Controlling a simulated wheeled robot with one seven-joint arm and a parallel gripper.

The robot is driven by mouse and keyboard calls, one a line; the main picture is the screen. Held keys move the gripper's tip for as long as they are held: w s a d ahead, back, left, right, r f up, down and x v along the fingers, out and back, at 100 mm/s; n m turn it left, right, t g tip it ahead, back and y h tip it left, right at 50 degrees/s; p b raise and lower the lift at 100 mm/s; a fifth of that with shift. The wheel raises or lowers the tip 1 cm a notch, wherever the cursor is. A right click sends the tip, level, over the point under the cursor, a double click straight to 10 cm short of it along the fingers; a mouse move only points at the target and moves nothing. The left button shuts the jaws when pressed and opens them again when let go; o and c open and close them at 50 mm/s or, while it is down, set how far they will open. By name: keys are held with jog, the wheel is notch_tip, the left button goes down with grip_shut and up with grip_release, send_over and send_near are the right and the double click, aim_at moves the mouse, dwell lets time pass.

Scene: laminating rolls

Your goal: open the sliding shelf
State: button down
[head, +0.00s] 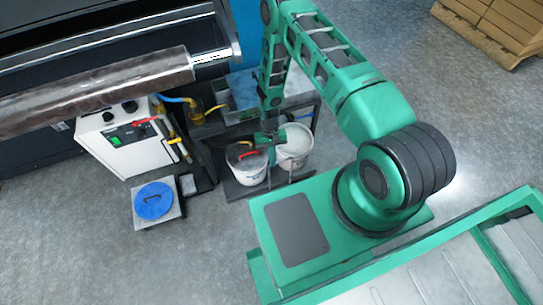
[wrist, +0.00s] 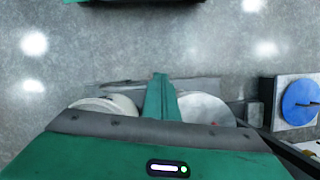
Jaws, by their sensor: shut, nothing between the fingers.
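The sliding shelf (head: 234,190) is a dark, low tray under a bench-like frame. Its edge also shows in the wrist view (wrist: 196,85). Two white buckets stand on it: one with a red handle (head: 247,175), the other with pale contents (head: 296,146). My gripper (head: 271,159) points down between the buckets, above the shelf. In the wrist view my gripper (wrist: 160,78) shows as closed green fingers between the bucket tops, with nothing held. Whether the fingertips touch the shelf or its edge cannot be told.
A white control box (head: 125,145) with hoses stands left of the shelf. A large roll (head: 100,88) hangs at upper left. Cardboard boxes (head: 500,25) stand at top right. Floor in front of the shelf is partly clear.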

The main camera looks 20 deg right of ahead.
jog(key=s+a+f, duration=0.1)
jog(key=s+f, duration=0.3)
jog(key=f, duration=0.1)
jog(key=shift+s+f, duration=0.2)
jog(key=shift+f, duration=0.15)
dwell(0.5)
jog(key=shift+a, duration=0.1)
dwell(0.6)
